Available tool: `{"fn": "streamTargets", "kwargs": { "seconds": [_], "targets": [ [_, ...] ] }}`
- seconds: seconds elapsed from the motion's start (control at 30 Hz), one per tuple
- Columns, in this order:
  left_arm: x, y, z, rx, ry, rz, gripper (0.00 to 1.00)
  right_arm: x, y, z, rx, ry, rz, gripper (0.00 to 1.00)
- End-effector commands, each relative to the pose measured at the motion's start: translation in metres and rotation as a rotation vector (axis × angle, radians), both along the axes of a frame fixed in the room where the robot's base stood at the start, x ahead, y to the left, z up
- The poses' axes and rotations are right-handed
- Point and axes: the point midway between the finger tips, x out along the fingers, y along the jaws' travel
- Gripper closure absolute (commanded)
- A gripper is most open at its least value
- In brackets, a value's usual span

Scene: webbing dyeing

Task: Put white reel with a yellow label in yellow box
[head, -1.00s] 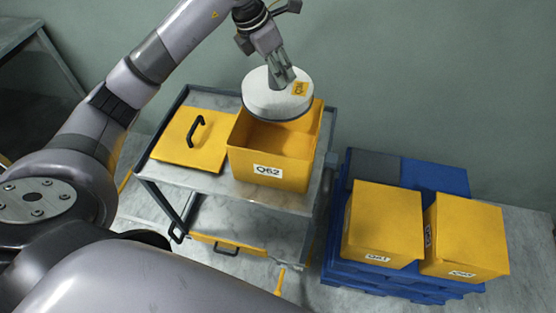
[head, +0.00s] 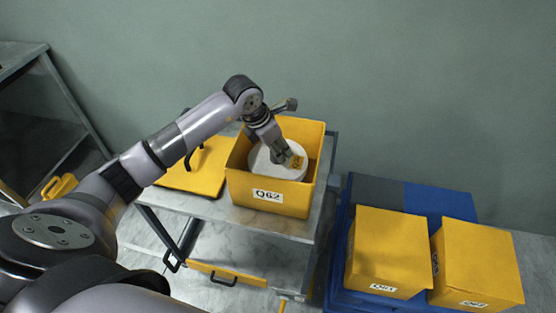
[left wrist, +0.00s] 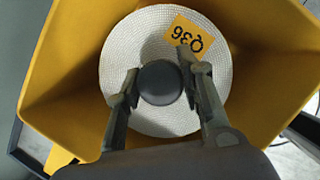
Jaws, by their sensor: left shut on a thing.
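The white reel (head: 264,163) with a yellow label (head: 298,162) is inside the open yellow box (head: 242,186), which is marked Q62 and stands on the cart. My left gripper (head: 282,157) reaches down into the box and is shut on the reel's dark central knob. In the left wrist view, the fingers (left wrist: 157,84) sit on both sides of the knob (left wrist: 160,83), and the white woven reel face (left wrist: 140,48) has the box walls (left wrist: 70,60) around it. I cannot tell whether the reel touches the box floor. My right gripper is not in view.
A yellow lid (head: 205,172) with a black handle lies on the cart (head: 285,225), left of the box. Two closed yellow boxes (head: 390,250) (head: 478,262) stand on a blue pallet (head: 425,200) at the right. A grey rack (head: 50,130) is at the far left.

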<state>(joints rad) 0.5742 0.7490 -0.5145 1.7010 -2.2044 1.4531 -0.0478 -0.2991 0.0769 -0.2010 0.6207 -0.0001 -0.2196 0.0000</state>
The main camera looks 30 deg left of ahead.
Motion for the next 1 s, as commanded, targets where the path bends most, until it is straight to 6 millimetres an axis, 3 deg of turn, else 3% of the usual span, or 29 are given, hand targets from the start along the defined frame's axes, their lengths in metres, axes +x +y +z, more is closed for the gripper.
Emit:
{"fn": "streamTargets", "kwargs": {
  "seconds": [0.27, 0.53, 0.87, 0.9, 1.0],
  "targets": [
    [0.001, 0.000, -0.022, -0.002, -0.003, 0.000, 1.00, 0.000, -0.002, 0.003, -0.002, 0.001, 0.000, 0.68],
    [0.000, -0.001, -0.057, -0.003, -0.002, 0.001, 1.00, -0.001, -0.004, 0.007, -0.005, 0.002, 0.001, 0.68],
    [0.001, 0.000, -0.062, -0.001, -0.005, -0.001, 1.00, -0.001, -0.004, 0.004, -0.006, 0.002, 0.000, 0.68],
    [0.000, 0.000, -0.063, -0.001, -0.002, -0.001, 0.64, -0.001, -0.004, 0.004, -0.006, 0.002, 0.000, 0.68],
    [0.000, 0.000, -0.062, -0.001, -0.002, -0.001, 0.57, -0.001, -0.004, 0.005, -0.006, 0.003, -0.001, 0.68]
  ]
}}
